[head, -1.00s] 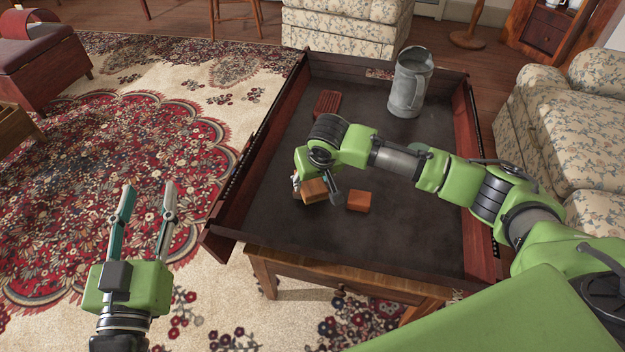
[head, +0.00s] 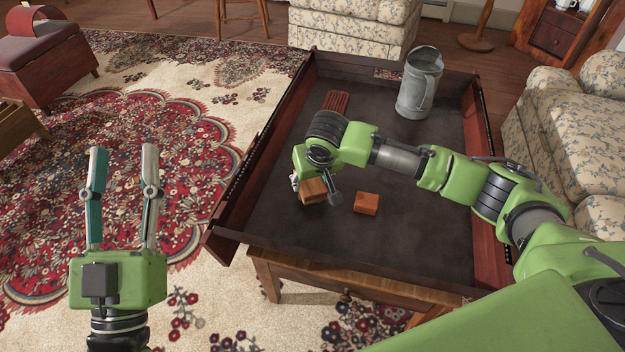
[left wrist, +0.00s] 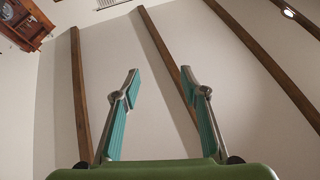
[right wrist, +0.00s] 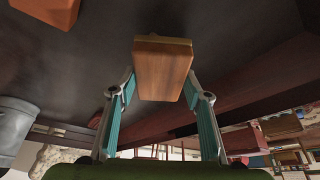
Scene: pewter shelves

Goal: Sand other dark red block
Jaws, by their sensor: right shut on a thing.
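An orange-red block (head: 366,204) lies on the dark tray table (head: 400,235), right of my right gripper. A dark red ridged block (head: 337,102) lies farther back, near the tray's left wall. My right gripper (head: 315,186) is shut on a brown wooden block (head: 313,190) with a paler layer on one face. In the right wrist view this held block (right wrist: 163,68) sits between the fingertips. I cannot tell whether it touches the tray. The orange-red block shows at that view's top left (right wrist: 48,10). My left gripper (head: 124,150) is open and empty over the rug.
A grey metal pitcher (head: 418,85) stands at the back of the tray. Raised dark red walls (head: 262,150) edge the tray's sides. A floral sofa (head: 575,125) is to the right. The tray's middle behind the orange-red block is clear.

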